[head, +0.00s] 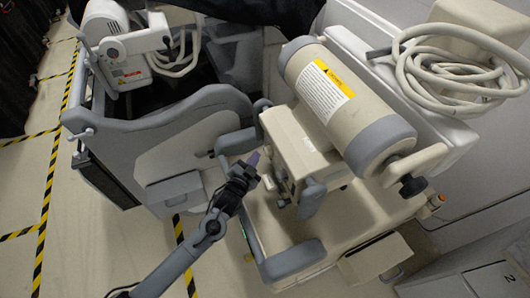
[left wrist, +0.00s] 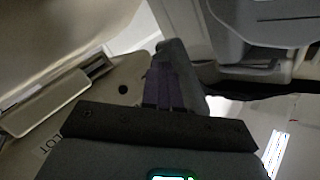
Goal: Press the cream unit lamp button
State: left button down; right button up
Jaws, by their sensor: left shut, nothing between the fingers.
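The cream unit (head: 300,150) with its large cream and grey cylinder (head: 345,105) stands right of centre in the head view. My left gripper (head: 253,160) is shut and empty, with purple fingertips close to the unit's left side. Whether they touch it I cannot tell. In the left wrist view the purple fingers (left wrist: 165,85) are together in front of a pale panel (left wrist: 120,75). A small dark round spot (left wrist: 122,89) sits on this panel, left of the fingers. I cannot tell whether it is the lamp button. My right gripper is not in view.
A grey and cream cart (head: 190,125) with a white device (head: 120,55) stands at the left. A coiled cream cable (head: 450,70) lies at the upper right. Yellow and black tape (head: 45,215) marks the floor, which is open at the lower left.

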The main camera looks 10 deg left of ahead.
pick_arm(q)
jog(key=shift+w+d, duration=0.1)
jog(key=shift+d, duration=0.05)
dwell(0.7)
jog(key=shift+w+d, duration=0.15)
jog(key=shift+d, duration=0.05)
jog(key=shift+w+d, duration=0.25)
jog(key=shift+d, duration=0.1)
dwell(1.0)
jog(key=shift+s+a+p, duration=0.5)
jog(key=shift+a+p, duration=0.2)
dwell(0.4)
